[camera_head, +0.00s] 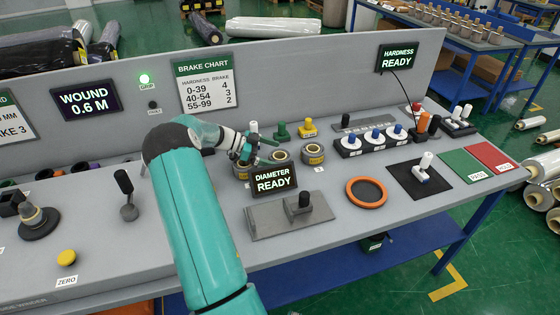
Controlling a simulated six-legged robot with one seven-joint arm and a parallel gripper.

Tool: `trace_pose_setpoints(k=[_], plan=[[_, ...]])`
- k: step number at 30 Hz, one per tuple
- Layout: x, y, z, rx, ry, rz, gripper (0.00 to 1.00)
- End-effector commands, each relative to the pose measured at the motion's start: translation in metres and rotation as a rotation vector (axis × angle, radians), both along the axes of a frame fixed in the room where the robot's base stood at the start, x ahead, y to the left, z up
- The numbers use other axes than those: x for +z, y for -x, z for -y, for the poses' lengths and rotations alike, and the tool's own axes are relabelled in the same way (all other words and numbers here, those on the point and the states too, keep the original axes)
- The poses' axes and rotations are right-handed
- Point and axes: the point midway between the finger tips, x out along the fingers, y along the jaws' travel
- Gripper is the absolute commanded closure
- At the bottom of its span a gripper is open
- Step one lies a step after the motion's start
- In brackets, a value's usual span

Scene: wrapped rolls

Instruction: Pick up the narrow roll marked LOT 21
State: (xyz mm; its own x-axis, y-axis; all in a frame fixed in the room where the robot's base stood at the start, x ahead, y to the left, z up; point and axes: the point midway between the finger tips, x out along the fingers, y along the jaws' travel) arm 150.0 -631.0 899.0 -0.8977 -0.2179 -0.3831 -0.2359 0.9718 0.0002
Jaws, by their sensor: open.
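My gripper (262,152) is open above the left and middle rolls.
A display reading DIAMETER READY (274,180) stands just in front of the rolls. Green (282,133) and yellow (308,128) fixtures stand behind. An orange-rimmed dish (367,192), a dark pad (419,182), and green (463,165) and red (493,157) pads lie to the right.

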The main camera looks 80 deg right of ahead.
Motion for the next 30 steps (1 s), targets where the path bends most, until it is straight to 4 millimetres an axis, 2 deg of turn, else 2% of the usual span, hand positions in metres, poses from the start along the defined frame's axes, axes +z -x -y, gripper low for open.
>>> trace_pose_setpoints(k=[3,10,18,19,30], plan=[[-0.0054,0.0111,0.0028,0.001,-0.001,0.001,0.04],[-0.0060,0.0127,0.0034,0.002,0.001,0.001,0.04],[-0.0059,0.0126,0.0034,0.002,0.001,0.001,0.57],[-0.0053,0.0127,0.0036,0.002,0.001,0.000,0.60],[0.0009,0.0121,0.0037,0.002,0.002,0.000,0.60]])
